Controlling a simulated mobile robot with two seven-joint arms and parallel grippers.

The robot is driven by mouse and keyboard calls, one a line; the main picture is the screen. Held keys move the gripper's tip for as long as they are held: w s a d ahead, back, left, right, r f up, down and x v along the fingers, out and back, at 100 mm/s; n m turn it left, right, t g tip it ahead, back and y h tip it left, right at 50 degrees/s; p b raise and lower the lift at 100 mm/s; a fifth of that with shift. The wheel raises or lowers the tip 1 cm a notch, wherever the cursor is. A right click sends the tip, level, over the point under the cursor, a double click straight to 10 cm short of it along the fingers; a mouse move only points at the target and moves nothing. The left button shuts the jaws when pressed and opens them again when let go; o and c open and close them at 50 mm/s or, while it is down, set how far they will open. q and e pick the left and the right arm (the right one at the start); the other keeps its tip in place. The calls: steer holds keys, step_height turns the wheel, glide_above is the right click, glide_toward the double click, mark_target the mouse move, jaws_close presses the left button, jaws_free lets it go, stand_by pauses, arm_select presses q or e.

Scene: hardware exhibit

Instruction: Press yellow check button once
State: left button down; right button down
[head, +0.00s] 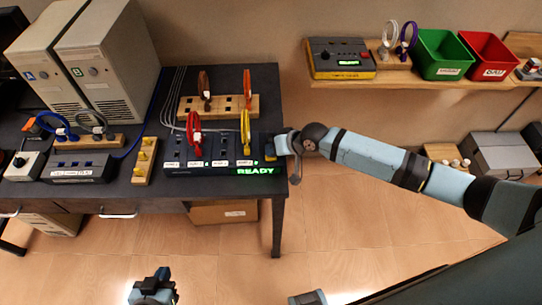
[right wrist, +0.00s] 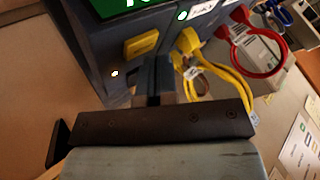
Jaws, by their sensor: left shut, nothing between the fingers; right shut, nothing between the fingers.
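The yellow button (right wrist: 143,44) is a rectangular block on the dark device's face in the right wrist view. My right gripper (right wrist: 154,68) is shut and empty, with its fingertips just in front of the button's lower edge; I cannot tell if they touch. My left gripper (head: 153,283) is shut and empty, low over the floor in front of the desk.
Red and yellow cables (head: 194,122) stand plugged into the device. A wooden socket rack (head: 218,106) is behind it. Two beige computer towers (head: 105,60) stand at the left. A wall shelf (head: 390,78) with green (head: 442,55) and red bins is at the right. Floor in front is clear.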

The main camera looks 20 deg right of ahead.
steer(key=shift+f, duration=0.4)
stand_by(0.4)
steer(key=shift+r+p, duration=0.8)
steer(key=shift+r, duration=0.1)
step_height(320, 180, up, 5)
steer(key=p, duration=0.5)
stand_by(0.4)
stand_by(0.3)
